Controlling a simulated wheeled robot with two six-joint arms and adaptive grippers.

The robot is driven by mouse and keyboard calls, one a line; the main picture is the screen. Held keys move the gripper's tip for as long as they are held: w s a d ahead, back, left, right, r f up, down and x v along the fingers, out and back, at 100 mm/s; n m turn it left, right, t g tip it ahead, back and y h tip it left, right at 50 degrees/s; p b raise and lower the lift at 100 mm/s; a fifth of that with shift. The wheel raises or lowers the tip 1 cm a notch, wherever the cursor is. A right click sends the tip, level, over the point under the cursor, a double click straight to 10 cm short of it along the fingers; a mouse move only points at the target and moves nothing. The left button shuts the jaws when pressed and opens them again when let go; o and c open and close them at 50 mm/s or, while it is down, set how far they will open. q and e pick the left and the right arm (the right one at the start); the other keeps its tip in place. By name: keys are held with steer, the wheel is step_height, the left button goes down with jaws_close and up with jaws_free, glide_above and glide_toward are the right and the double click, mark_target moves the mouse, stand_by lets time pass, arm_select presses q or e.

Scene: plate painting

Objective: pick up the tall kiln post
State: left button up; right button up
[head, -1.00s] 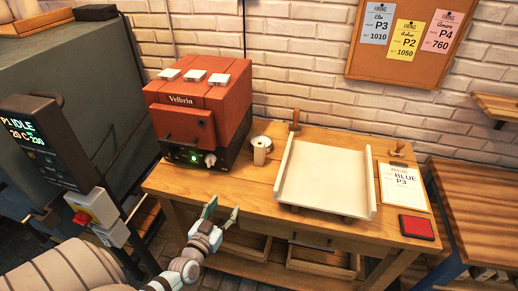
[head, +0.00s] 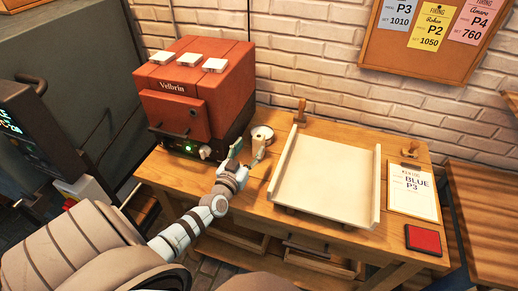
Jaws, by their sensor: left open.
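A small cream upright post (head: 258,146), which looks like the tall kiln post, stands on the wooden workbench (head: 160,177), right of the red kiln. My left gripper (head: 246,153) is open and empty, with its two fingers pointing up and away from me close to the post. One finger shows left of the post. The other overlaps the post's lower part, so I cannot tell whether it touches. My right gripper is not in view.
A pale round dish (head: 265,131) stands just behind the post. The red kiln (head: 190,95) is to the left. A large cream tray (head: 325,180) lies to the right, with a wooden-handled tool (head: 300,112) behind it. A clipboard (head: 412,190) and red pad (head: 423,240) lie farther right.

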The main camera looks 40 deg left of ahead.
mark_target(256, 140)
arm_select(q)
steer(key=b+x, duration=0.1)
steer(key=x, duration=0.2)
steer(key=b+x, duration=0.1)
steer(key=x, duration=0.3)
steer(key=shift+d+f, duration=0.2)
steer(key=shift+d, duration=0.05)
steer(key=shift+w+r, duration=0.1)
steer(key=shift+w, duration=0.1)
steer(key=shift+s+r, duration=0.1)
steer(key=shift+c, duration=0.4)
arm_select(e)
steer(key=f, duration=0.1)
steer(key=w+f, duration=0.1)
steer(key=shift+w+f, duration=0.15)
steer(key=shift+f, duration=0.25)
arm_select(q)
jaws_close()
